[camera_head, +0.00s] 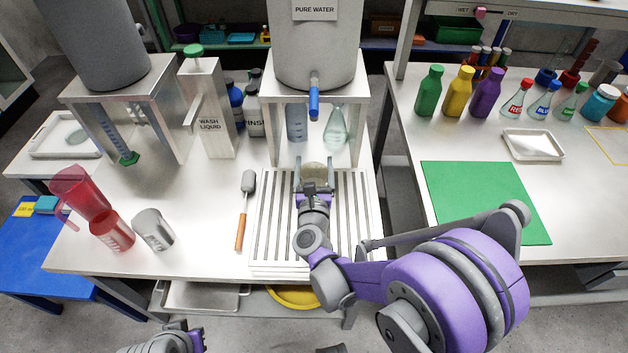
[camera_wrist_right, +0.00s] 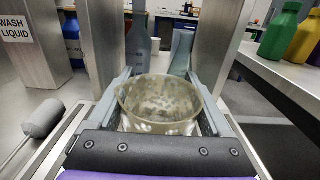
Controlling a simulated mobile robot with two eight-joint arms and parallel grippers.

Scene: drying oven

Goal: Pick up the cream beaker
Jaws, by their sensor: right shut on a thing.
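The cream beaker (camera_head: 314,172) is between the two fingers of my right gripper (camera_head: 313,166), over the back of the slotted drain rack and in front of the pure water stand. In the right wrist view the beaker (camera_wrist_right: 158,103) is upright, wide-mouthed and speckled, with a finger touching each side. The right gripper (camera_wrist_right: 160,112) is shut on it. Its base is hidden, so I cannot tell whether it touches the rack. My left gripper is out of view; only a piece of that arm shows at the bottom edge.
The drain rack (camera_head: 266,225) lies below the arm. A brush (camera_head: 243,205) lies left of it. Behind the beaker, under the pure water tap (camera_head: 313,100), stand a grey bottle (camera_head: 297,122) and a clear flask (camera_head: 335,128).

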